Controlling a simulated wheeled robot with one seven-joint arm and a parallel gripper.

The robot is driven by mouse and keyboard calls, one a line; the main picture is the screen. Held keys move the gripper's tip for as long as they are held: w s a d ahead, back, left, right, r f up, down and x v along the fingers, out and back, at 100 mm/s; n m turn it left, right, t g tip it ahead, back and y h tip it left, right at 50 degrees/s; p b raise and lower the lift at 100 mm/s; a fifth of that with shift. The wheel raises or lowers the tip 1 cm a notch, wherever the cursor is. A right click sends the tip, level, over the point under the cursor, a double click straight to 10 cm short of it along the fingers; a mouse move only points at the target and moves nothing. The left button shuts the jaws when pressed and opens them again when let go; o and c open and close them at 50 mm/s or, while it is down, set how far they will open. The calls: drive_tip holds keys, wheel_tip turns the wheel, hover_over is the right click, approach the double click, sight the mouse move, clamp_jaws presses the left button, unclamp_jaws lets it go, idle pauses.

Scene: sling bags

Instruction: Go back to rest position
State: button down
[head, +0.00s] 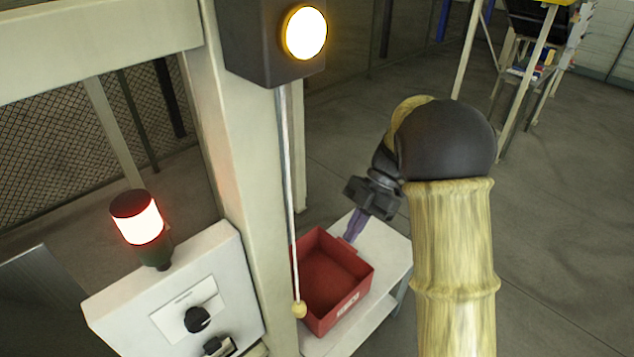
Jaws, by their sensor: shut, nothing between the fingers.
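My gripper (355,226) is at the end of my bent arm, in the middle of the head view. It points down beside the far right rim of a red bin (328,277). Its purple fingers are shut with nothing between them. I cannot tell whether the fingertips touch the bin or its stand. My arm hides part of the floor on the right.
The red bin looks empty and sits on a white stand (388,250). A cord with a yellow knob (299,309) hangs by a beige post (240,150). A control box (175,295) with a lit red lamp (140,222) stands at left. Open floor (560,220) lies right.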

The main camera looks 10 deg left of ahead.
drive_tip(key=w+a+m+t+y+b, duration=0.4)
drive_tip(key=w+m+t+y, duration=0.15)
drive_tip(key=w+t, duration=0.3)
drive_tip(key=w+d+f+m+t+h+b, duration=0.1)
drive_tip(key=d+m+t+h+b, duration=0.2)
drive_tip(key=d+m+t+h, duration=0.55)
drive_tip(key=s+d+f+m+g+h+b, duration=0.2)
drive_tip(key=s+d+f+m+g+b, duration=0.15)
drive_tip(key=s+d+f+m, duration=0.45)
drive_tip(key=s+f+m+g, duration=0.2)
drive_tip(key=s+m, duration=0.1)
drive_tip(key=s, duration=0.4)
drive_tip(key=s+f+m+g+b, duration=0.1)
drive_tip(key=s+f+m+g, duration=0.1)
drive_tip(key=s, duration=0.5)
drive_tip(key=shift+f+m+g, duration=0.4)
drive_tip(key=shift+f+g, duration=0.05)
drive_tip(key=shift+g, duration=0.2)
